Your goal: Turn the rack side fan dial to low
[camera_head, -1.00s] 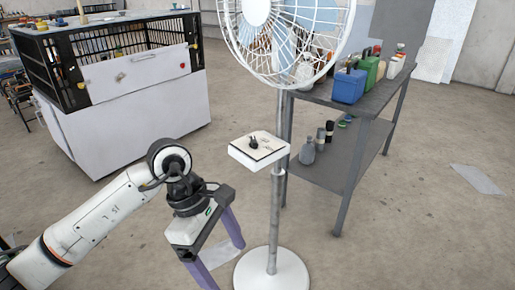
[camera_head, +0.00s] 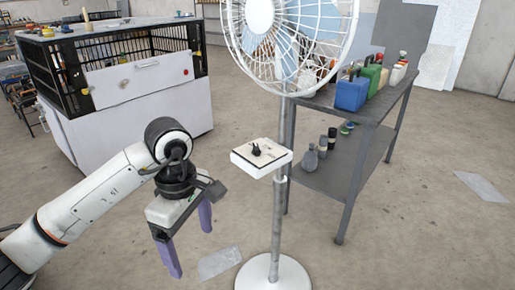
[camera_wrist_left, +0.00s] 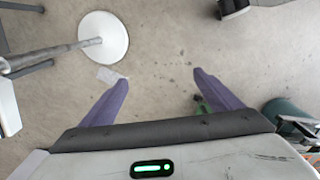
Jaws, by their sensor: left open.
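The white pedestal fan (camera_head: 275,215) stands in the middle of the head view, its round caged head at the top. A white control box (camera_head: 240,158) sits on its pole, with a black dial (camera_head: 256,150) on its top face. My left gripper (camera_head: 190,250) is open and empty, pointing down, to the left of the pole and below the box. In the left wrist view its two purple fingers (camera_wrist_left: 158,88) are wide apart with bare floor between them. The fan's round base (camera_wrist_left: 104,38) shows there at upper left. The right gripper is not in the head view.
A grey metal rack (camera_head: 345,165) stands right behind the fan, with a blue container (camera_head: 351,91), a green one and bottles on it. A white cabinet with a black cage (camera_head: 135,120) stands at back left. The floor at right is mostly clear.

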